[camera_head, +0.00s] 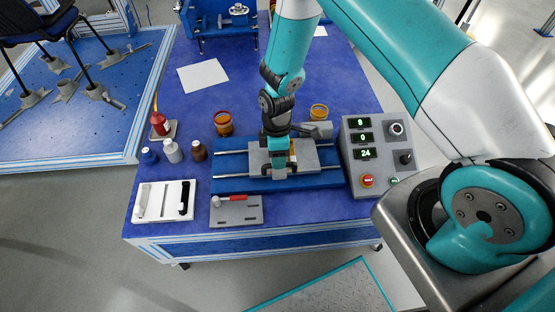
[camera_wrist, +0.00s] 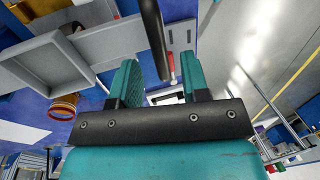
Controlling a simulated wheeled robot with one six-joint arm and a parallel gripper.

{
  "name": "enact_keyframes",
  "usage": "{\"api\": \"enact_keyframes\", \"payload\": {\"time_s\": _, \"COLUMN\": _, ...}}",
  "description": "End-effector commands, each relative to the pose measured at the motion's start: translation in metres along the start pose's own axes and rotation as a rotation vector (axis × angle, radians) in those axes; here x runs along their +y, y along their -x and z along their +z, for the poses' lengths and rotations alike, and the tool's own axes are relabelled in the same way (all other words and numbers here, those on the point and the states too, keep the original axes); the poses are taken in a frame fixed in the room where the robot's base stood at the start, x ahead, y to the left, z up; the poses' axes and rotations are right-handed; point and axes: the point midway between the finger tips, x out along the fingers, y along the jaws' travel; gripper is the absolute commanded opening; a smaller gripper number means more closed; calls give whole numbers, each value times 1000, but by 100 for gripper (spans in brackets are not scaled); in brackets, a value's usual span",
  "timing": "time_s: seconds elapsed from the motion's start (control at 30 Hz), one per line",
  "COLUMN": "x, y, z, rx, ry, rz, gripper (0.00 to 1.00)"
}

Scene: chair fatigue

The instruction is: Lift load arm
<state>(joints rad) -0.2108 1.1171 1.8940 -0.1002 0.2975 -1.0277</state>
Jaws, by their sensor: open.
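My gripper (camera_head: 279,170) is over the grey carriage (camera_head: 257,160) of a blue test fixture (camera_head: 232,172) on the blue table. In the wrist view its two teal fingers (camera_wrist: 159,82) stand apart. A dark bar (camera_wrist: 153,38) reaches from the top of that view into the gap between them; it may be the load arm, but I cannot tell for sure. I see no finger clearly pressed on the bar. In the head view my gripper hides the middle of the carriage and any bar there.
A grey control box (camera_head: 372,150) with displays and a red button stands right of the fixture. A grey plate with a red-handled lever (camera_head: 234,200) and a white plate (camera_head: 150,202) lie in front. Small bottles (camera_head: 172,151) and amber jars (camera_head: 222,122) stand left and behind.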

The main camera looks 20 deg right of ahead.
Motion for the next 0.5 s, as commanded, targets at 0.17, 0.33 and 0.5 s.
{"api": "enact_keyframes", "payload": {"time_s": 0.17, "x": 0, "y": -16, "z": 0, "rx": 0, "ry": 0, "rz": 0, "gripper": 42}}
{"api": "enact_keyframes", "payload": {"time_s": 0.33, "x": 0, "y": -19, "z": 0, "rx": 0, "ry": 0, "rz": 0, "gripper": 42}}
{"api": "enact_keyframes", "payload": {"time_s": 0.5, "x": 0, "y": -19, "z": 0, "rx": 0, "ry": 0, "rz": 1, "gripper": 40}}
